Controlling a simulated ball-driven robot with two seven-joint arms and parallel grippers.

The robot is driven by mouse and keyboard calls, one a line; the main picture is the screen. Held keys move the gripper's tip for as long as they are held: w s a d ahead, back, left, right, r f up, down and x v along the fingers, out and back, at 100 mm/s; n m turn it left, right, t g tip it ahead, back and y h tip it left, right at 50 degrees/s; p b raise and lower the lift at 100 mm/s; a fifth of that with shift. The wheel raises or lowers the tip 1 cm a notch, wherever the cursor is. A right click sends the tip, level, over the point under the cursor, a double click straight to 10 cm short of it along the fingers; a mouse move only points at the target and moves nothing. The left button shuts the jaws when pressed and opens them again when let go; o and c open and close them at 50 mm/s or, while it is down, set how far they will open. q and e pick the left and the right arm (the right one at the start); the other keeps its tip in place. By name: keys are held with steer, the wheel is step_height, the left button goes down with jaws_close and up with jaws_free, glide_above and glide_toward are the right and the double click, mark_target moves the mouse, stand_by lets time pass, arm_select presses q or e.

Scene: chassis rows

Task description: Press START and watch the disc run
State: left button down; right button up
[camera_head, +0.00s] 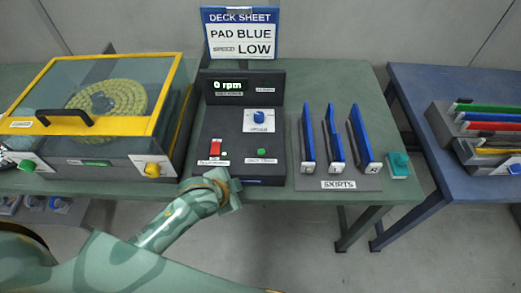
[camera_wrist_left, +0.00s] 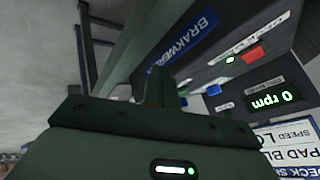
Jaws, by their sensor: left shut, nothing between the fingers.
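The dark control console (camera_head: 275,105) stands mid-table and its display (camera_head: 229,86) reads 0 rpm. On it are a red switch (camera_head: 215,146), a green button (camera_head: 261,152) and a blue knob (camera_head: 259,115); I cannot read their small labels surely. The yellow-framed case (camera_head: 110,60) to its left has a clear lid, and a yellowish ringed disc (camera_head: 112,96) shows under it. My left arm reaches up from below to the console's front edge. My left gripper (camera_wrist_left: 168,90) is shut and empty; the console's red switch shows beyond it in the left wrist view (camera_wrist_left: 253,53).
A deck sheet (camera_head: 240,33) above the console reads PAD BLUE, SPEED LOW. Blue skirts (camera_head: 335,135) stand in a rack to the right, with a teal block (camera_head: 398,165) beside it. A blue table (camera_head: 430,90) holds coloured strips; a floor gap separates the tables.

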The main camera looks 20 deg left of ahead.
arm_select(q)
steer(key=w+d+r+m+h, duration=0.3)
steer(key=w+d+r+m, duration=0.15)
steer(key=r, duration=0.35)
step_height(320, 180, up, 4)
steer(key=m+h, duration=0.1)
glide_above(258, 153)
steer(key=shift+f, duration=0.15)
step_height(258, 153, down, 7)
steer(key=b, duration=0.8)
steer(key=shift+f, duration=0.8)
steer(key=shift+f, duration=0.1)
